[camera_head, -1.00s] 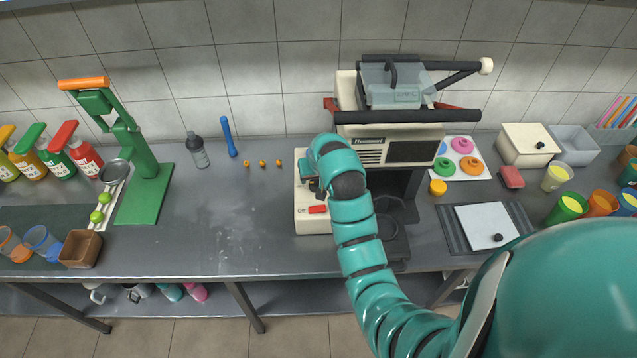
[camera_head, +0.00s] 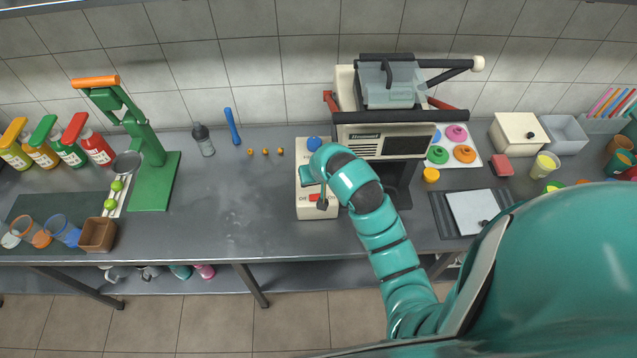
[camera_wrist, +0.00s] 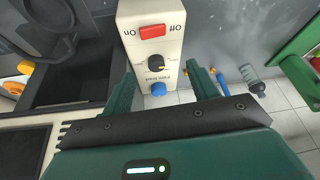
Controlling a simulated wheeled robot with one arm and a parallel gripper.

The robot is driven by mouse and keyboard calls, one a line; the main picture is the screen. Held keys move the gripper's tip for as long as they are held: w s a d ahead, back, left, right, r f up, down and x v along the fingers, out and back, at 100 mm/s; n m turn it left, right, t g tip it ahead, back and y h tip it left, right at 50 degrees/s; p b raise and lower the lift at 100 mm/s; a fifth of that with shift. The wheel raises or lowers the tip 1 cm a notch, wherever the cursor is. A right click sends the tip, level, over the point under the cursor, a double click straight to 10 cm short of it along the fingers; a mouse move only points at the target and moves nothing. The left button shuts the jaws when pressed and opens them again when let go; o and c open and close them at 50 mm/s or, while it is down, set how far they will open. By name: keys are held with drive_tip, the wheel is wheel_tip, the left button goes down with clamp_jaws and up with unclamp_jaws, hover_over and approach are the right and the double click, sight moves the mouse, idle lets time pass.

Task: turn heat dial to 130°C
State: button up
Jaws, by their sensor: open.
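The cream control box (camera_head: 303,210) stands at the left of the press machine (camera_head: 388,146). In the wrist view its face (camera_wrist: 175,48) carries a black heat dial (camera_wrist: 156,64) with a small orange mark, between a red On/Off switch (camera_wrist: 152,31) and a blue button (camera_wrist: 158,89). The dial's scale is too small to read. My gripper (camera_wrist: 162,76) is open, with its dark green fingers apart on either side of the dial and button; I cannot tell whether they touch the box. In the head view my gripper (camera_head: 313,187) is over the box and hides the dial.
A green hand press (camera_head: 150,180) stands to the left, with sauce bottles (camera_head: 70,148) beyond it. A bottle (camera_head: 203,140) and small orange pieces (camera_head: 265,152) lie behind the clear counter (camera_head: 235,200). A tray with coloured rings (camera_head: 455,140) is at the right.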

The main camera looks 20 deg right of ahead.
drive_tip(key=shift+s+a+r, duration=0.2)
drive_tip(key=shift+s+r, duration=0.1)
drive_tip(key=shift+s, duration=0.35)
drive_tip(key=shift+s+a+r, duration=0.2)
drive_tip(key=shift+s+r, duration=0.1)
drive_tip(key=shift+s, duration=0.3)
